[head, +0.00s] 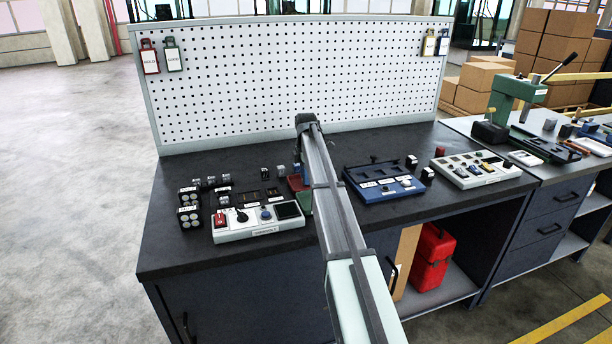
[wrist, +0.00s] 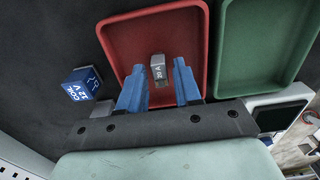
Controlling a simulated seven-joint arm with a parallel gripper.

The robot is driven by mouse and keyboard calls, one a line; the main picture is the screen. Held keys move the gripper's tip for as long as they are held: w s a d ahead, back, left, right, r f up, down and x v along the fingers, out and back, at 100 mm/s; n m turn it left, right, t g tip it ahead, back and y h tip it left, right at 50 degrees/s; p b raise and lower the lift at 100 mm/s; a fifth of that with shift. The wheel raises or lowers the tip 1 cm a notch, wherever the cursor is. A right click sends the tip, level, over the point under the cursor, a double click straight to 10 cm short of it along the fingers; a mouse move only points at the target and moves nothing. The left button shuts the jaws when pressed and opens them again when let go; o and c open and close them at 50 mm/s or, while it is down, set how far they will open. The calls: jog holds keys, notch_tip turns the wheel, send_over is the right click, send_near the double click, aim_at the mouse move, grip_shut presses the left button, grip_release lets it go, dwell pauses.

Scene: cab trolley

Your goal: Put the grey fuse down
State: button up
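The grey fuse (wrist: 157,69) shows in the wrist view as a small grey block with dark lettering, over the red tray (wrist: 117,38). My gripper (wrist: 160,66) has its two blue fingers apart, one on each side of the fuse, with a visible gap on both sides. The fuse seems to rest on the tray floor, though its exact height is hard to judge. In the head view my arm hides the gripper and the fuse, and only part of the red tray (head: 296,183) shows beside the arm.
A green tray (wrist: 262,40) adjoins the red one on the right. A blue-and-grey coil block (wrist: 82,86) stands left of it. In the head view a white control panel (head: 258,232) and a blue fixture (head: 385,187) flank my arm; a pegboard (head: 300,75) stands behind.

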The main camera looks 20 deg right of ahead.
jog(key=shift+o, duration=0.5)
notch_tip(320, 180, up, 12)
jog(key=shift+r, duration=0.15)
